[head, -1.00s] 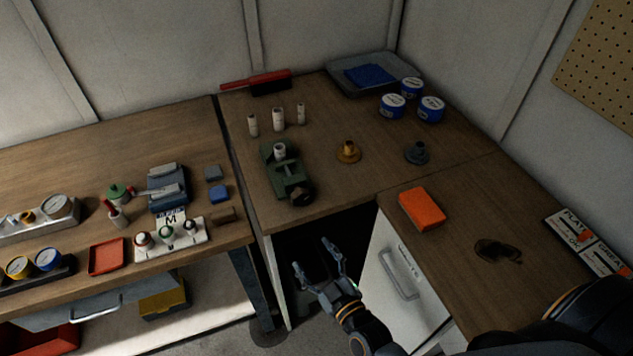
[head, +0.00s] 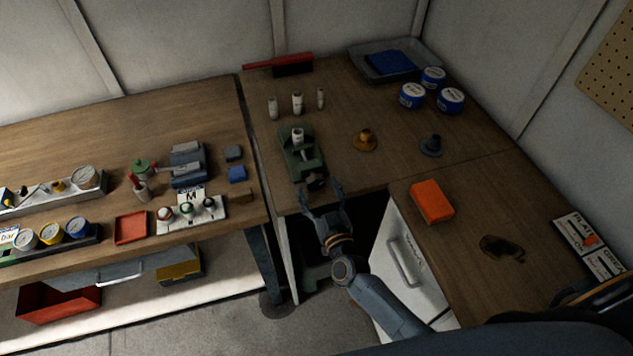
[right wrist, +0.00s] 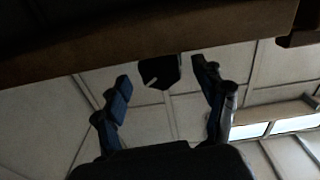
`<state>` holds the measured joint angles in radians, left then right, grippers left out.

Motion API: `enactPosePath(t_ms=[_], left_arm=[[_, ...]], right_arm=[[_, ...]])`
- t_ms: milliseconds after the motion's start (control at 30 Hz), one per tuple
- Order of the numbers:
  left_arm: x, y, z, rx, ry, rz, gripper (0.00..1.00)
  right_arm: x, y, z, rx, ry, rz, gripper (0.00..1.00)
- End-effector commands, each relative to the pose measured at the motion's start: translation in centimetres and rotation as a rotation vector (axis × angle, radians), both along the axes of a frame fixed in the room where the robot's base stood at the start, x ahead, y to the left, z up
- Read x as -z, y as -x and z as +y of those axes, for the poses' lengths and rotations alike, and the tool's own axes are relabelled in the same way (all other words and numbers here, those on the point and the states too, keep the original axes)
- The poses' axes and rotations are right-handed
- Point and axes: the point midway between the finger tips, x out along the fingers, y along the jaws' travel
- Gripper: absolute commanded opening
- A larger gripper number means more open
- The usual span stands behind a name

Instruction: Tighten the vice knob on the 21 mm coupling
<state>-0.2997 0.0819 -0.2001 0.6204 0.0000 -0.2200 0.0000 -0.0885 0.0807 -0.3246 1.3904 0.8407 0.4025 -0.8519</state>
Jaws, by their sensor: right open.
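The green vice (head: 305,162) sits near the front edge of the corner table, with a white coupling (head: 298,136) standing upright in it. Its dark knob (head: 316,182) faces the front edge. My right gripper (head: 322,190) is open and empty, its fingertips close to the knob, one to each side as seen from the head. In the right wrist view the dark knob (right wrist: 160,70) shows between the two spread fingers of the gripper (right wrist: 163,75), below the table edge; I cannot tell whether they touch it. My left gripper is not in view.
Several white couplings (head: 297,103) stand behind the vice. A brass flanged part (head: 365,140) and a grey one (head: 431,146) stand to its right. An orange block (head: 432,202) lies on the right-hand bench. The front table edge (right wrist: 150,50) is close to my right gripper.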

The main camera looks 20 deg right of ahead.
Motion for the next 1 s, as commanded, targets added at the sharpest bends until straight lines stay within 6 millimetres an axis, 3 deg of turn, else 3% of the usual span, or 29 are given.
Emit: enactPosePath(t_ms=[200,500,533,800,1000], left_arm=[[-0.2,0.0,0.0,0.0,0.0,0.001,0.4],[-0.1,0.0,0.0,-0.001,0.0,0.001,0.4],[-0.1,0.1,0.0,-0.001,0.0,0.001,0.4],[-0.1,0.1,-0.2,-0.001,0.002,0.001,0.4],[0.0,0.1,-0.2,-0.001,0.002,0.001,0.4]], right_arm=[[0.0,-1.9,0.1,-0.001,0.0,0.0,0.71],[0.1,-2.1,0.1,-0.001,0.0,0.0,0.71],[0.0,-2.1,0.1,-0.001,0.0,0.0,0.69],[0.0,-2.1,0.1,-0.001,0.001,0.0,0.16],[0.1,-2.1,0.1,-0.001,-0.047,0.003,0.16]])
